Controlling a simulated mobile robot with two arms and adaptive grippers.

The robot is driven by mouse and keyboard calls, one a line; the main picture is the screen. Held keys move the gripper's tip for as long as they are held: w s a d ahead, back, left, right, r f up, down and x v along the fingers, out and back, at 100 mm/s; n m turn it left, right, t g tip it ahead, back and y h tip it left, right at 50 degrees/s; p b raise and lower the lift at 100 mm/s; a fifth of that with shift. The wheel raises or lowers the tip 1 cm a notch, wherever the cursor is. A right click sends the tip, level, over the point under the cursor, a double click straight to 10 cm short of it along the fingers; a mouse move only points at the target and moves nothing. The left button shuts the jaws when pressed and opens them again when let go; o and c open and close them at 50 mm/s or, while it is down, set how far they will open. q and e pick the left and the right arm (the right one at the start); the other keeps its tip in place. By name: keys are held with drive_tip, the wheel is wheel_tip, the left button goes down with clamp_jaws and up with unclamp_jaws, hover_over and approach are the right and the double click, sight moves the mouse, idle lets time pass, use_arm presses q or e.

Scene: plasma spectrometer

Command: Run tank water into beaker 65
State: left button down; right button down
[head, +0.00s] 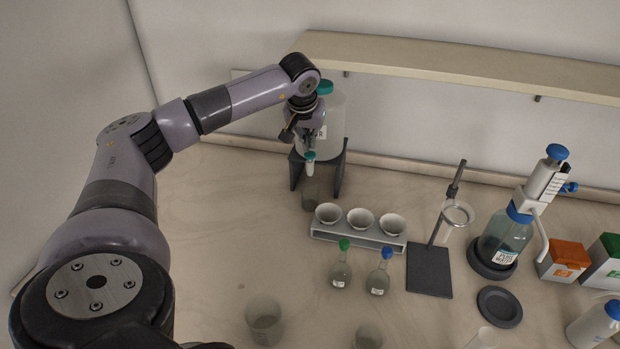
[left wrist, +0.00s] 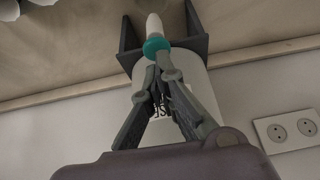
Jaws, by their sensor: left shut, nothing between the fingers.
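The white water tank (head: 338,118) with a teal lid (head: 324,87) stands on a dark stand (head: 338,180) below the shelf. Its tap (head: 310,166), white with a teal collar, points down at the front; it also shows in the left wrist view (left wrist: 155,46). A clear beaker (head: 311,195) stands on the table below the tap; I cannot read a number on it. My left gripper (head: 308,148) is shut and empty, its fingertips close to the tap's teal collar. I cannot tell whether they touch it. No running water is discernible. My right gripper is not in view.
A rack of three white cups (head: 360,234) stands right of the beaker, with two small flasks (head: 341,270) in front. Two other beakers (head: 264,318) (head: 368,337) are nearer. A shelf (head: 450,60) overhangs the back. A ring stand (head: 430,270) stands farther right.

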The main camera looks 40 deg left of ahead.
use_arm(q)
drive_tip(key=shift+f, duration=0.1)
idle(0.4)
drive_tip(key=shift+f+b, duration=0.4)
drive_tip(key=shift+f, duration=0.7)
idle(2.8)
drive_tip(key=shift+r+p, duration=0.75)
drive_tip(key=shift+r, duration=0.45)
idle(0.5)
wheel_tip(320, 180, up, 5)
drive_tip(key=p, duration=0.4)
idle(0.4)
